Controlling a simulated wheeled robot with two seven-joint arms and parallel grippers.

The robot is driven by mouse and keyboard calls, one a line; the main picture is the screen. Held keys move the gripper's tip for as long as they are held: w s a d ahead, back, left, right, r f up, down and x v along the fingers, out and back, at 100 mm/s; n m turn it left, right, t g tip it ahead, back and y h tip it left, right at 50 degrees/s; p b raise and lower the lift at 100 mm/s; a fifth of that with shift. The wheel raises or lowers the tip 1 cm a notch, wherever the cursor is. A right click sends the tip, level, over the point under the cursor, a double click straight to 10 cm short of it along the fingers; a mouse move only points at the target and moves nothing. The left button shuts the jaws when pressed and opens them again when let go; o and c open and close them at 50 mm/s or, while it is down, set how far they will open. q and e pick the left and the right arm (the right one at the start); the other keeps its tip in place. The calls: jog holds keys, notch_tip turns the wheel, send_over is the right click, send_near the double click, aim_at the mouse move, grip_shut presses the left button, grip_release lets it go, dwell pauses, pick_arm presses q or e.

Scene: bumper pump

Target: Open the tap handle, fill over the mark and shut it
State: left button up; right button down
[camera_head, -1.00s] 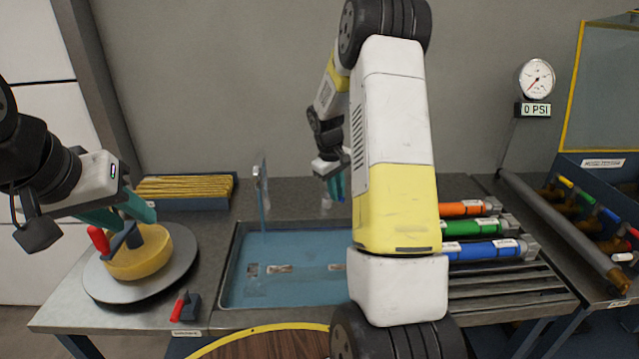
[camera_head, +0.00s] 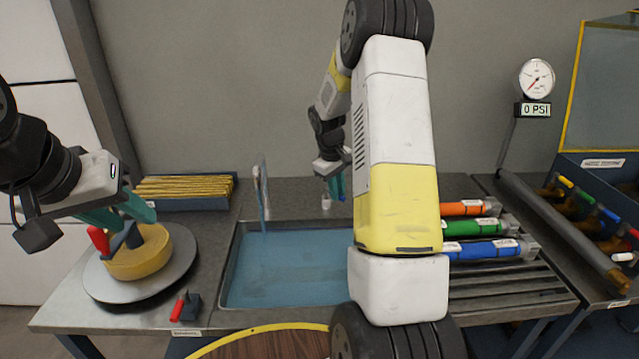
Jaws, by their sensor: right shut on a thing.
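The sink basin (camera_head: 229,290) is in the middle of the bench and holds flat blue water (camera_head: 290,275). A thin upright tap spout (camera_head: 262,178) stands at its back left, with a pale blue stream running down below it. My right gripper (camera_head: 337,186) is behind the basin, partly hidden by my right arm. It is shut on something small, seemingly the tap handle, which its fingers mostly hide. A small pale piece (camera_head: 326,202) shows just below it. I cannot make out the fill mark. My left gripper (camera_head: 122,212) is open above a yellow disc (camera_head: 140,262).
The disc lies on a round grey plate (camera_head: 180,270), with a red handle (camera_head: 98,240) beside the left fingers. A red-handled block (camera_head: 187,306) stands at the bench front. Orange, green and blue tubes (camera_head: 480,250) lie on a rack at right. A gauge (camera_head: 537,78) reads 0 PSI.

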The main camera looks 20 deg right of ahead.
jog(key=n, duration=0.1)
jog(key=d+n, duration=0.1)
jog(key=shift+w+d+n+t, duration=0.15)
jog(key=shift+w+n+t, duration=0.1)
jog(key=shift+n+t, duration=0.05)
jog(key=n, duration=0.1)
jog(key=d+n, duration=0.1)
jog(key=shift+w+n+y, duration=0.3)
jog(key=shift+w+n, duration=0.1)
jog(key=shift+w+d+n+t+y, duration=0.25)
jog(key=shift+w+n, duration=0.25)
jog(key=shift+n, duration=0.7)
jog(key=shift+w+d+n+t+y, duration=0.2)
jog(key=shift+w+n, duration=0.25)
jog(key=shift+n, duration=0.75)
jog(key=shift+d, duration=0.1)
jog(key=c, duration=1.4)
grip_release()
jog(key=shift+v, duration=3.9)
jog(key=shift+w, duration=0.1)
